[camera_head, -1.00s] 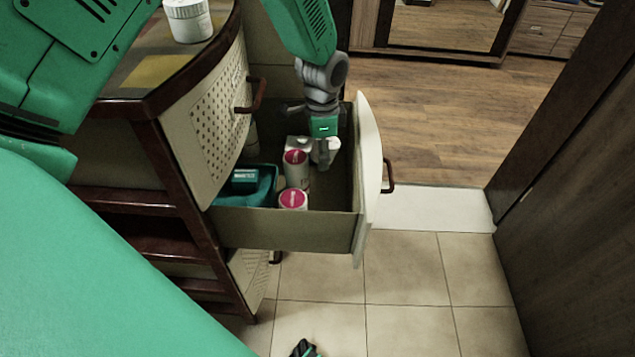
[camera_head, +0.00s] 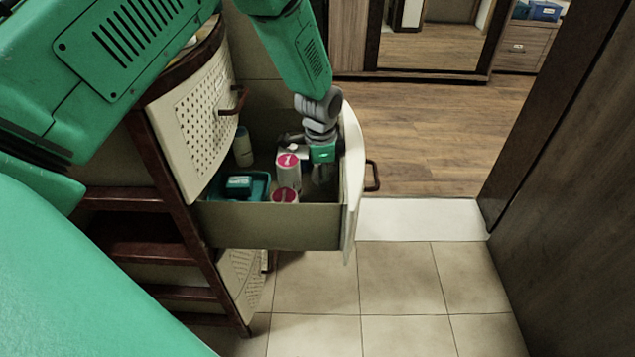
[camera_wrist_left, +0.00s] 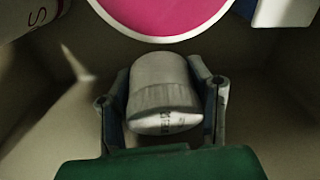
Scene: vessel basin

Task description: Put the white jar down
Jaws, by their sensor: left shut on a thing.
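My left gripper (camera_head: 322,176) reaches down into the open drawer (camera_head: 275,228), beside the pink-topped cans. In the left wrist view, its two fingers (camera_wrist_left: 163,108) are shut on either side of a white jar (camera_wrist_left: 162,85) with a ribbed band and small dark print. In the head view, the gripper hides most of the held jar. I cannot tell whether the jar touches the drawer floor. My right gripper is not in view.
Two cans with pink tops (camera_head: 288,172) stand left of the gripper; a large pink top (camera_wrist_left: 165,12) is close in the wrist view. A teal tray (camera_head: 258,193) and a pale bottle (camera_head: 243,147) are further left. The drawer front (camera_head: 352,165) stands close on the right.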

